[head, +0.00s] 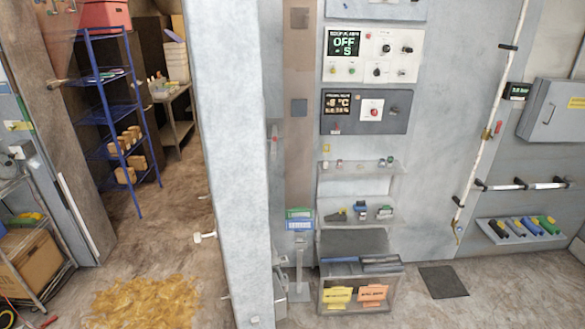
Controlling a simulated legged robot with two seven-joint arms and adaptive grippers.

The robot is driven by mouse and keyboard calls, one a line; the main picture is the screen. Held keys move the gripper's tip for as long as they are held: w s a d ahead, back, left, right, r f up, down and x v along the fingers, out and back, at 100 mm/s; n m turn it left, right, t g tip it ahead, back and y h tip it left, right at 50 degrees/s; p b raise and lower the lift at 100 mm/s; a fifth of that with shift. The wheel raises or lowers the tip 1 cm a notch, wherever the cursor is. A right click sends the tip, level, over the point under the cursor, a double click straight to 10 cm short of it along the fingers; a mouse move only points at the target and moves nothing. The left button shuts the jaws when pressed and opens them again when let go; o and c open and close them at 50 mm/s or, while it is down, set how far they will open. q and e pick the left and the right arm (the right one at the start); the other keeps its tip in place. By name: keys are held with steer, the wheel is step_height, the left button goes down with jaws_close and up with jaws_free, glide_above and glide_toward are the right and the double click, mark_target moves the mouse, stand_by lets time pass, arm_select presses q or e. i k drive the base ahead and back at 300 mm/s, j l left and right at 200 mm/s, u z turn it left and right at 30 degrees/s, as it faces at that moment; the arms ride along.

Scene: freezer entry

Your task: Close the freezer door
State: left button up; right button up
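The freezer door (232,170) appears to be the thick, pale grey slab standing upright in the middle of the head view. It stands open, seen nearly edge-on, and runs from the top of the picture to the bottom. A small white fitting (205,237) sticks out from its left edge low down. The doorway (165,205) to its left is open, with shelves visible beyond. Neither of my grippers is in view.
A yellowish patch (145,302) lies on the brown floor before the doorway. Blue shelving (108,110) stands inside. A cart with a cardboard box (32,262) stands at lower left. Right of the door are control panels (368,55), a bin (361,290) and a dark floor mat (443,281).

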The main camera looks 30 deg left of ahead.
mark_target(224, 42)
steer(key=i+l+u, duration=0.15)
steer(key=u, duration=0.25)
steer(key=i+l+u, duration=0.2)
steer(key=u, duration=0.25)
steer(key=i+l+u, duration=0.15)
steer(key=l+u, duration=0.25)
steer(key=i+l+u, duration=0.1)
steer(key=u, duration=0.3)
steer(key=l+u, duration=0.4)
